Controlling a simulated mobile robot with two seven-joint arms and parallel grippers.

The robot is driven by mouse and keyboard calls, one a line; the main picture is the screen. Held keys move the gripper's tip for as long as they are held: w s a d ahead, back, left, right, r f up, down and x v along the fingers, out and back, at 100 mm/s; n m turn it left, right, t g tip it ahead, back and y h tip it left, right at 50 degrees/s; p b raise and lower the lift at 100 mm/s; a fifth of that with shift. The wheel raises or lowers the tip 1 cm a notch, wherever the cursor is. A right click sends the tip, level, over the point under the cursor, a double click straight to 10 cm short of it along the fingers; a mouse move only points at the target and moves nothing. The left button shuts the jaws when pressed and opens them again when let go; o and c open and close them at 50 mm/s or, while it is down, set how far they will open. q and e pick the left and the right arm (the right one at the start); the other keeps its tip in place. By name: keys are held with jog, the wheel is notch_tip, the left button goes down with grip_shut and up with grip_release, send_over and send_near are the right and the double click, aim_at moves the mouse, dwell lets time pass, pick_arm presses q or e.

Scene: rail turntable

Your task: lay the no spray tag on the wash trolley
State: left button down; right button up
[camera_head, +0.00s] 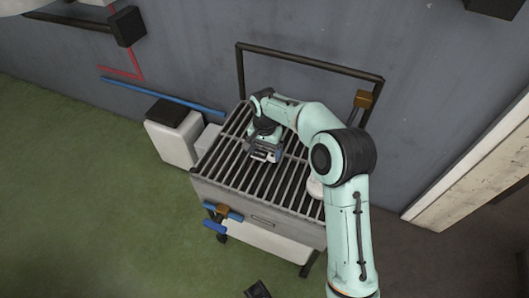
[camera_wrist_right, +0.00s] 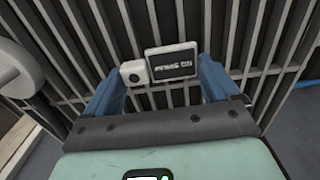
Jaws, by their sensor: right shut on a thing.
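The wash trolley (camera_head: 262,215) is a grey frame with a dark slatted top and a tall dark handle at the back. My right gripper (camera_head: 264,156) is low over the slats, left of the top's middle. In the right wrist view its blue fingers (camera_wrist_right: 162,82) are shut on the no spray tag (camera_wrist_right: 172,66), a dark lettered plate with a pale rim and a small white block beside it. The lettering appears upside down. The slats lie behind the tag; whether it touches them I cannot tell.
A white bin with a dark lid (camera_head: 172,133) stands left of the trolley. A rounded pale thing (camera_head: 315,186) is on the trolley's right side, partly behind my arm. An orange-brown block (camera_head: 363,99) is on the handle. The wall is close behind; green floor lies open at left.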

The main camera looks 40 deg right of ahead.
aim_at(265, 155)
jog(key=shift+f, duration=0.45)
jog(key=o, duration=0.7)
jog(key=shift+f, duration=0.15)
jog(key=shift+o, duration=0.2)
notch_tip(265, 155, up, 12)
jog(key=p, duration=0.2)
jog(key=shift+r, duration=0.2)
jog(key=shift+f, duration=0.1)
